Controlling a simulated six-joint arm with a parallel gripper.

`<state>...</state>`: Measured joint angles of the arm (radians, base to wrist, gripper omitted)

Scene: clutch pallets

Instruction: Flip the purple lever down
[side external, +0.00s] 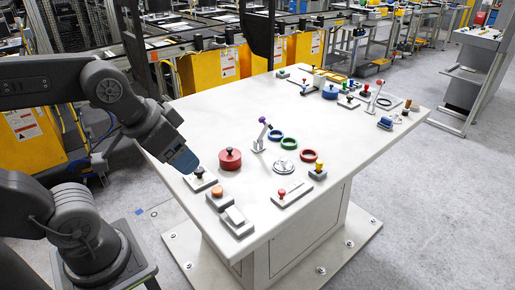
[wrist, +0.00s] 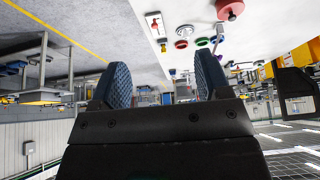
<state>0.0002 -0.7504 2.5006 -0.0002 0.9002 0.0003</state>
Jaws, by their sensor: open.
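The purple lever (side external: 260,137) stands on the white table, a thin silver arm with a purple knob at its top. The arm leans up from a small silver base, its knob raised toward the back right. My gripper (side external: 183,160) is at the table's left edge in the side view, well left of the lever, with a red round knob between them. In the wrist view my gripper (wrist: 162,80) has its two blue fingers spread wide with nothing between them.
A black-knobbed switch (side external: 200,176) sits just below my fingertips. The red round knob (side external: 230,160) stands beside it. Blue (side external: 276,137), green (side external: 289,144) and red (side external: 309,156) rings lie right of the lever.

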